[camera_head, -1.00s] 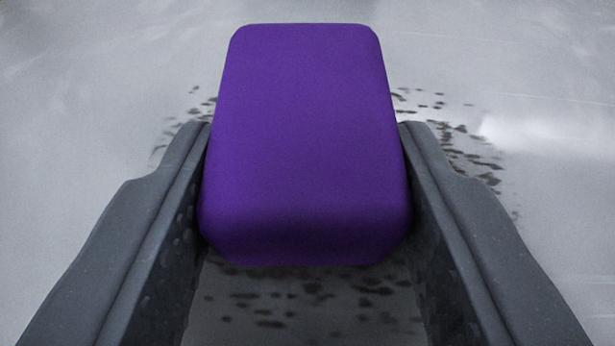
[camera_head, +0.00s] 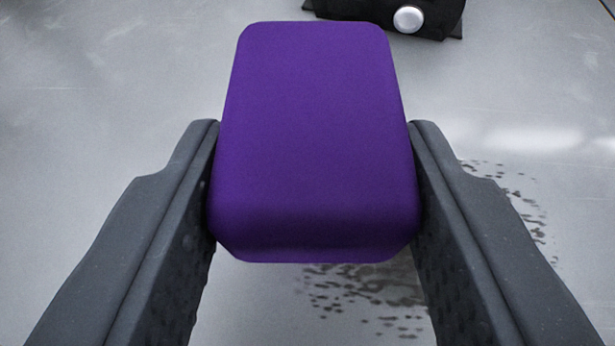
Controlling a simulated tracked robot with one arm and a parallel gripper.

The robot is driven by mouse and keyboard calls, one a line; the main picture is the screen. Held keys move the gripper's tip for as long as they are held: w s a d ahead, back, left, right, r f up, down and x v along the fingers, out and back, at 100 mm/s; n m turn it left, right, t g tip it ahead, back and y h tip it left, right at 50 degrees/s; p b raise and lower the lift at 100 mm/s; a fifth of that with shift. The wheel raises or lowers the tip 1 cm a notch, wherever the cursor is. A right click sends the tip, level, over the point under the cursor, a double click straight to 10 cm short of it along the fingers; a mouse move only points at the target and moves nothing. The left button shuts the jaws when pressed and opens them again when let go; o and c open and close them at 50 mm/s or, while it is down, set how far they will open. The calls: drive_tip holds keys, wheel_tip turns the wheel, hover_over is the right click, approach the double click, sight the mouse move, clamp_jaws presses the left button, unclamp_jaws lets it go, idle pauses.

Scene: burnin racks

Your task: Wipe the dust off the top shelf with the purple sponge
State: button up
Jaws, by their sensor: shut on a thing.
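The purple sponge (camera_head: 317,140) is a rounded block in the middle of the camera view. My gripper (camera_head: 315,150) is shut on it, with one dark grey finger pressed against each side. Under and beyond it lies a grey metal shelf surface (camera_head: 90,130). Dark specks of dust (camera_head: 370,290) lie on the surface below the sponge in the picture and continue to the right, beside and behind the right finger. The sponge and fingers hide part of the dust. I cannot tell whether the sponge touches the surface.
A black object with a round silver knob (camera_head: 408,18) stands at the top of the picture, just beyond the sponge, cut off by the frame edge. The surface to the left is clear. A bright reflection lies at the right.

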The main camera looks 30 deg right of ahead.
sight(315, 201)
drive_tip(key=shift+r+p, duration=1.2)
drive_tip(key=shift+r, duration=0.45)
drive_tip(key=shift+f, duration=0.1)
